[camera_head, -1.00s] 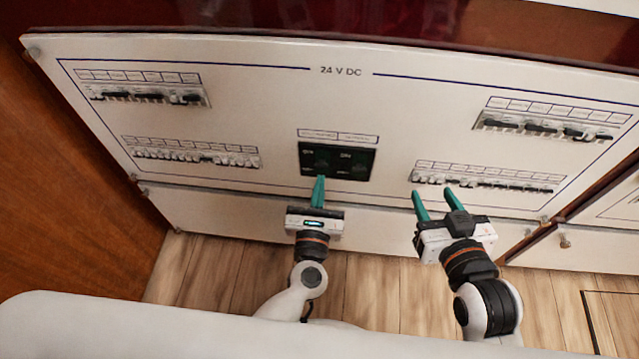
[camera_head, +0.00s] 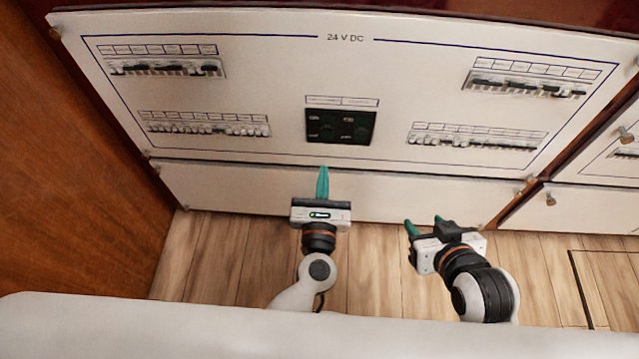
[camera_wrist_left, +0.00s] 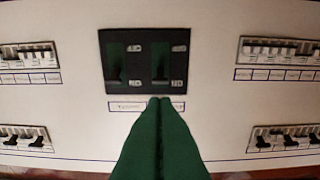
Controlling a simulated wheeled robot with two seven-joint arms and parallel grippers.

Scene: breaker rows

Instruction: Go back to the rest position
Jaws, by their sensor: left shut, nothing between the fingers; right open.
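My left gripper (camera_head: 322,183) has its teal fingers pressed together with nothing between them. In the head view it is in front of the lower white panel, below the black switch block (camera_head: 341,126). In the left wrist view its fingertips (camera_wrist_left: 160,101) overlap the lower edge of the black switch block (camera_wrist_left: 146,62); the picture does not settle the gap to the panel. My right gripper (camera_head: 425,226) is open and empty, lower and to the right, over the wooden floor in the head view. It is apart from the panel.
The white 24 V DC panel (camera_head: 270,80) carries breaker rows at upper left (camera_head: 165,67), lower left (camera_head: 205,128), upper right (camera_head: 525,86) and lower right (camera_head: 475,140). A wooden wall (camera_head: 75,180) stands at left. The plank floor (camera_head: 390,270) is clear.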

